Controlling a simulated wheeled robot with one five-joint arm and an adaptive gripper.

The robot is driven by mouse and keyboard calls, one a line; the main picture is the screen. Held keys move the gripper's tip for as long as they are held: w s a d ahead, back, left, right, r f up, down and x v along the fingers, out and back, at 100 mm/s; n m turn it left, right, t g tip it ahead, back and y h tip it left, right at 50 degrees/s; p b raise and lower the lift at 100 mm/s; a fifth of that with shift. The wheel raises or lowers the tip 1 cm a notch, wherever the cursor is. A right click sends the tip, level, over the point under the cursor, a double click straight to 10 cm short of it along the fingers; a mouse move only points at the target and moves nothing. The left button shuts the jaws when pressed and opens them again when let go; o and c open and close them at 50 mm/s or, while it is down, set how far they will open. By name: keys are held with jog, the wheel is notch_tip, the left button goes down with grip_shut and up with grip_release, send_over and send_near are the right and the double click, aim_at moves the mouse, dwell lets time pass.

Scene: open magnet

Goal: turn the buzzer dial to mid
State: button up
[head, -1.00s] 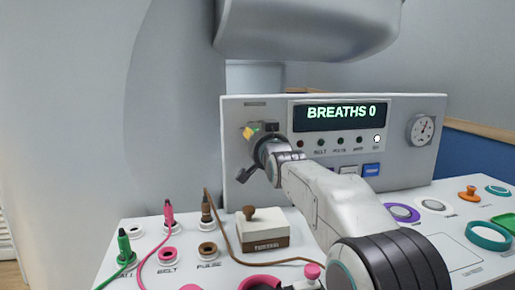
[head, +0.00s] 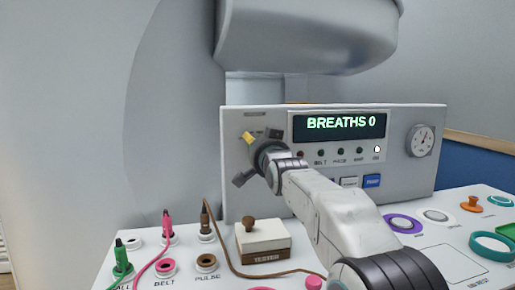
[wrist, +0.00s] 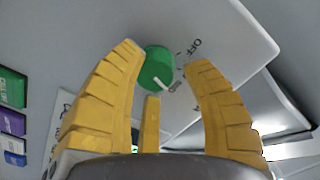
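The buzzer dial is a round green knob (wrist: 157,68) with a pale pointer line, seen in the wrist view on a grey panel. The word OFF is printed beside it; another small label near the pointer is too small to read. My gripper (wrist: 166,58) is open, with one yellow fingertip on each side of the knob. The left fingertip is close to the knob and a gap shows on the right; I cannot tell whether either touches. In the head view my gripper (head: 250,136) is at the upper left of the console panel and hides the dial.
The console panel (head: 410,180) has a display reading BREATHS 0 (head: 340,123) and a gauge (head: 420,140). A sloped desk below carries a brown and white TESTER box (head: 263,241), cable plugs in sockets, and coloured rings. A large grey housing (head: 305,40) overhangs the panel.

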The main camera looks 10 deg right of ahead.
jog(key=shift+o, duration=1.4)
jog(key=shift+f, duration=0.15)
jog(key=shift+s, duration=0.1)
jog(key=s, duration=1.1)
jog(key=shift+s, duration=0.4)
jog(key=shift+s+p, duration=0.1)
jog(key=shift+p, duration=0.2)
